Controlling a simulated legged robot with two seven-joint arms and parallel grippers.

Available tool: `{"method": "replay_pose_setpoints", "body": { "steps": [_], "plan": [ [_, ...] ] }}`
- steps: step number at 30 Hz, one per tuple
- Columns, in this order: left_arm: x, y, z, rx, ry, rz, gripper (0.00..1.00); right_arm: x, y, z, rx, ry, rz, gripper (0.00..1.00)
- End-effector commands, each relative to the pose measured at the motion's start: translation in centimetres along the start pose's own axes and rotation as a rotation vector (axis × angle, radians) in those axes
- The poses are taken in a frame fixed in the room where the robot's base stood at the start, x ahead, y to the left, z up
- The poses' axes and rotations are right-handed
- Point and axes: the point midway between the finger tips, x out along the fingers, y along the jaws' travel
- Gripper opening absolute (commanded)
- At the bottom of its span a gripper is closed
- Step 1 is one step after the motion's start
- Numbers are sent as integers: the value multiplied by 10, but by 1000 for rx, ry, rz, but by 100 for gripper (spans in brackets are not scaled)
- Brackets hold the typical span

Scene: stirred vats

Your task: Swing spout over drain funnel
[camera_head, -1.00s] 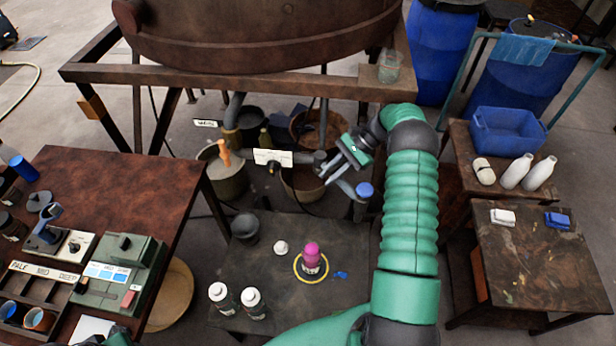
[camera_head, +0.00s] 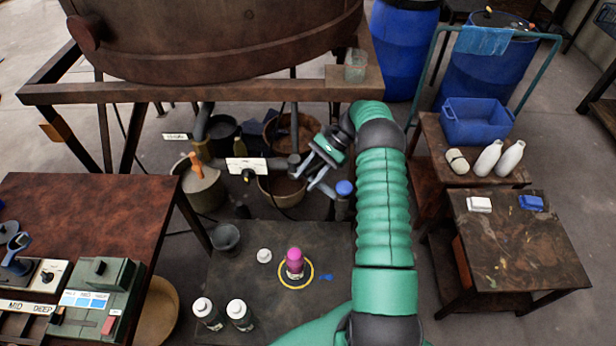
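Under the large brown vat (camera_head: 215,35), pipework carries a white label plate (camera_head: 246,170) and a dark pipe end (camera_head: 293,161), which seems to be the spout. My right gripper (camera_head: 309,175) is just right of that pipe end, with its two grey fingers apart and pointing down-left. Nothing shows held between them; whether a finger touches the pipe cannot be told. An orange-handled item (camera_head: 197,166) stands at a bucket to the left. I cannot tell for sure which vessel is the drain funnel; a small dark grey cup (camera_head: 226,238) stands on the low table. My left gripper is out of view.
A blue-capped post (camera_head: 343,190) stands close below my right gripper. The low dark table (camera_head: 325,240) holds a pink-topped bottle (camera_head: 295,262) in a yellow ring and white-capped bottles (camera_head: 239,314). Buckets (camera_head: 290,187) crowd the floor under the vat frame.

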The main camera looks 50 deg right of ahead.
Motion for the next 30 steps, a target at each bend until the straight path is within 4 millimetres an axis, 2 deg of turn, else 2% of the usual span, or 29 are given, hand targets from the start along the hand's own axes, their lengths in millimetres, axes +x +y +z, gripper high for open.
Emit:
{"method": "replay_pose_setpoints", "body": {
  "steps": [5, 11, 30],
  "plan": [
    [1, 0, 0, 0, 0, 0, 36, -2, -1, 3, -1, 1, 0, 38],
    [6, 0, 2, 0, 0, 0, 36, -25, -6, 24, 1, 0, 0, 38],
    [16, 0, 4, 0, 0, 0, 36, 21, 96, 115, 1, -2, 1, 38]
  ]
}}
